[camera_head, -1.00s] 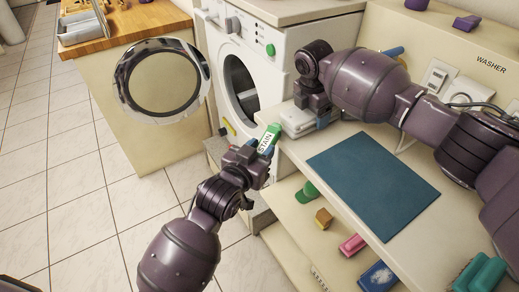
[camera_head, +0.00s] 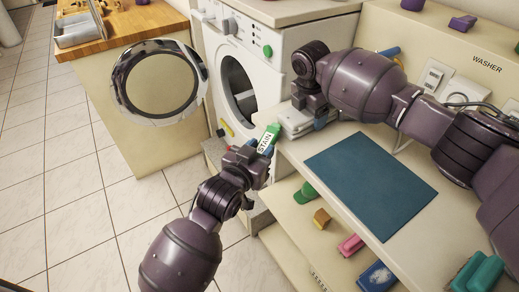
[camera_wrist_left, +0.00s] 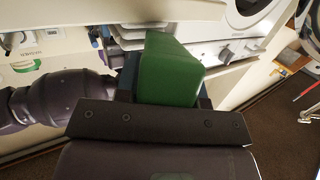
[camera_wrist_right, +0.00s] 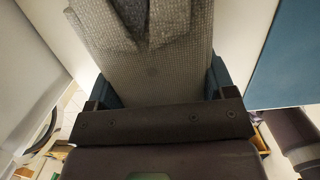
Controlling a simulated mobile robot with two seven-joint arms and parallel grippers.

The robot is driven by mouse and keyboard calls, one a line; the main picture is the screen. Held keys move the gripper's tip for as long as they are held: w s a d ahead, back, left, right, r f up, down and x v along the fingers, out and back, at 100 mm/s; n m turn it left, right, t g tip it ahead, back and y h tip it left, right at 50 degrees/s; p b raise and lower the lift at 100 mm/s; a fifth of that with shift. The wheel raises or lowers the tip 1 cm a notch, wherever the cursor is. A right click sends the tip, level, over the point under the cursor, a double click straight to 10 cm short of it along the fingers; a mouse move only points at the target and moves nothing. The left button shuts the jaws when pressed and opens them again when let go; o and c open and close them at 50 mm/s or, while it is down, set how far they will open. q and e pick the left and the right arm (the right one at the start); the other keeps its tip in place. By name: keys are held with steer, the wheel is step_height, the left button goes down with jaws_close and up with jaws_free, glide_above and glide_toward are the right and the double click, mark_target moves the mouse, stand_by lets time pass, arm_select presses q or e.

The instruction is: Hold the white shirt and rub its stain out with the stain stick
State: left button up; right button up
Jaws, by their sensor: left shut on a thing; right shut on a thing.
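The stain stick (camera_head: 267,138) is green with a white label reading "STAIN". My left gripper (camera_head: 256,156) is shut on it and holds it tilted upward, just off the counter's left edge. The stick's green body fills the middle of the left wrist view (camera_wrist_left: 168,72). The white shirt (camera_head: 296,119) lies folded at the counter's far left corner, looking pale grey. My right gripper (camera_head: 310,112) is shut on it. In the right wrist view the shirt (camera_wrist_right: 150,90) shows woven cloth with a collar-like fold and a faint darker spot. The stick and shirt look apart.
A blue mat (camera_head: 370,185) lies bare on the counter. The washer (camera_head: 255,70) stands behind, its round door (camera_head: 160,82) open to the left. Shelves below the counter hold a green item (camera_head: 305,192), a sponge (camera_head: 322,217) and a pink item (camera_head: 351,245). Floor at left is clear.

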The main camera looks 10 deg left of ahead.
arm_select(q)
steer(key=shift+d, duration=0.15)
stand_by(0.5)
steer(key=shift+s+d, duration=0.3)
steer(key=shift+s, duration=0.1)
steer(key=shift+w+a, duration=0.1)
steer(key=shift+w+a, duration=0.75)
steer(key=shift+a, duration=0.05)
steer(key=shift+s+d, duration=0.8)
steer(key=shift+d, duration=0.15)
steer(key=shift+w+a, duration=0.35)
steer(key=shift+a, duration=0.2)
stand_by(0.4)
steer(key=s+a, duration=0.4)
steer(key=s, duration=0.1)
steer(key=shift+a, duration=0.4)
stand_by(0.3)
